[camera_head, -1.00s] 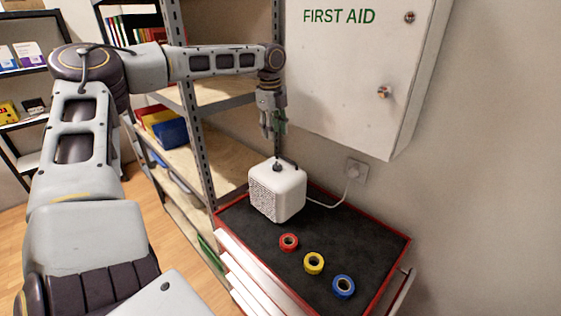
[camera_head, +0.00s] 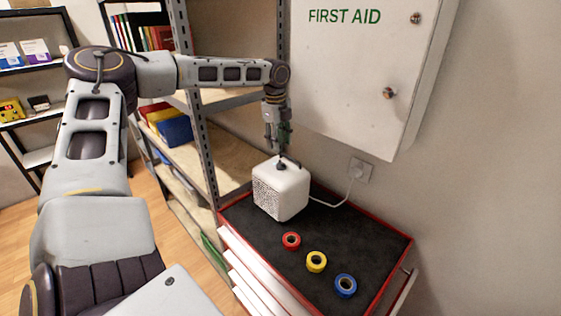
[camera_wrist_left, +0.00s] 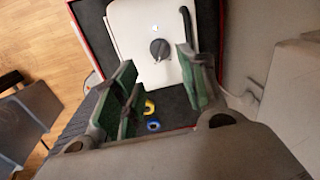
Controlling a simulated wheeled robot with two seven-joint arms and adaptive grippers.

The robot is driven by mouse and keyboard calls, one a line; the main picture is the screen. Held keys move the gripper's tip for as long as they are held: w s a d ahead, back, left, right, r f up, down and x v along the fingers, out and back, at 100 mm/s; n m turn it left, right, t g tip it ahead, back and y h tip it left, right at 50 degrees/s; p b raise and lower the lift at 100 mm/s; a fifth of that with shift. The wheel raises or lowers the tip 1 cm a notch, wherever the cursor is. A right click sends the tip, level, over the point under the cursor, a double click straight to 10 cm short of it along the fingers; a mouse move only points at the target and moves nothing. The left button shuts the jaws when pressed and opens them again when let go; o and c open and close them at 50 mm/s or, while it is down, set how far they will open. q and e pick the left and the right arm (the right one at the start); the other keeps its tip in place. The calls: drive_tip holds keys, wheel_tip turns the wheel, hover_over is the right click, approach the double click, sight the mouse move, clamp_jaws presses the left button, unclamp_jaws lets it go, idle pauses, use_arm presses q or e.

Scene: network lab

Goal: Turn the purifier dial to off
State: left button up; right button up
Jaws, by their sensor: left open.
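The white purifier (camera_head: 281,190) stands on the black top of a red-edged cabinet. Its small dark dial (camera_head: 281,166) is on its top face, and in the left wrist view the round dial (camera_wrist_left: 159,49) shows ahead of the fingers. My left gripper (camera_head: 279,148) points down just above the dial. In the left wrist view its green-padded fingers (camera_wrist_left: 160,85) are spread apart with nothing between them. I cannot tell whether the fingertips reach the dial's height. My right gripper is not in view.
Red (camera_head: 291,240), yellow (camera_head: 316,262) and blue (camera_head: 345,285) tape rolls lie on the cabinet top (camera_head: 330,235). A first aid cabinet (camera_head: 350,70) hangs on the wall close to my left gripper. A shelf rack (camera_head: 190,120) stands behind. A cord runs from the purifier to a wall socket (camera_head: 360,171).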

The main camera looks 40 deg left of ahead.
sight(281, 162)
use_arm(q)
drive_tip(key=shift+w+f+p, duration=0.15)
drive_tip(key=shift+f+p, duration=0.1)
drive_tip(key=shift+f, duration=1.3)
drive_tip(key=shift+w+f+p, duration=0.15)
drive_tip(key=shift+f+p, duration=0.05)
drive_tip(key=shift+f, duration=1.35)
drive_tip(key=shift+w+f+p, duration=0.15)
drive_tip(key=shift+f+p, duration=0.1)
drive_tip(key=shift+f, duration=1.3)
drive_tip(key=shift+c, duration=0.3)
drive_tip(key=c, duration=0.7)
